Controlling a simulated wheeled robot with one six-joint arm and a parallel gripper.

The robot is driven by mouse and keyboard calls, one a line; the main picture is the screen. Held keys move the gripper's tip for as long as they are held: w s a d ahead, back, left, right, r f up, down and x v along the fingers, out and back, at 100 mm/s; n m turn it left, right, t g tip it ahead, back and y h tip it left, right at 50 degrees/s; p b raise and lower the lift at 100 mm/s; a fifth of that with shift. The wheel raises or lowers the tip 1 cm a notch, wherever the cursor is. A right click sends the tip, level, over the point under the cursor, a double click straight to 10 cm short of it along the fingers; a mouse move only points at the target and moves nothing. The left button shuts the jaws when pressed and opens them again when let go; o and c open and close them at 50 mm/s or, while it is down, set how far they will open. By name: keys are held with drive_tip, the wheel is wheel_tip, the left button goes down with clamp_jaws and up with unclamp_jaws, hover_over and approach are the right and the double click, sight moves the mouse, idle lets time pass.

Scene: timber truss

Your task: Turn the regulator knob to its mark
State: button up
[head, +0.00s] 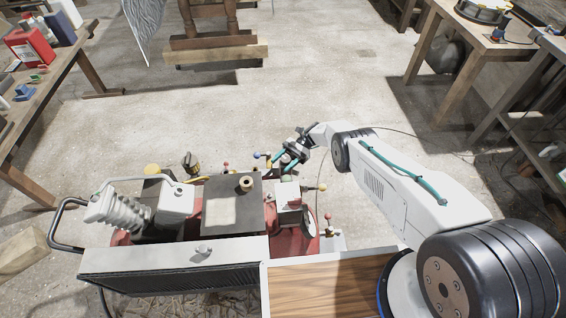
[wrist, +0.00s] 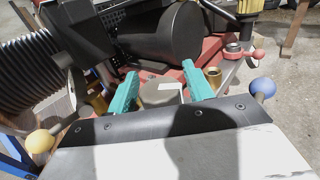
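My gripper (wrist: 161,72) shows two teal fingers, set wide apart, in the wrist view. A squat grey-brown round part with a white strip (wrist: 160,92) shows between and beyond the fingers; it may be the regulator knob, but I cannot tell for sure. I see no clear contact between it and either finger. In the head view my gripper (head: 287,161) points down at the right rear of the red-based machine (head: 309,222). The knob's mark cannot be made out.
Several ball-ended levers surround the gripper, including a blue ball (wrist: 262,89), a yellow ball (wrist: 40,141) and a red ball (wrist: 258,55). Open concrete floor (head: 330,90) lies behind the machine.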

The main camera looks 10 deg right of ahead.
drive_tip(key=shift+w+m+t+y, duration=0.1)
drive_tip(key=shift+m+t+y, duration=0.3)
drive_tip(key=shift+t, duration=0.1)
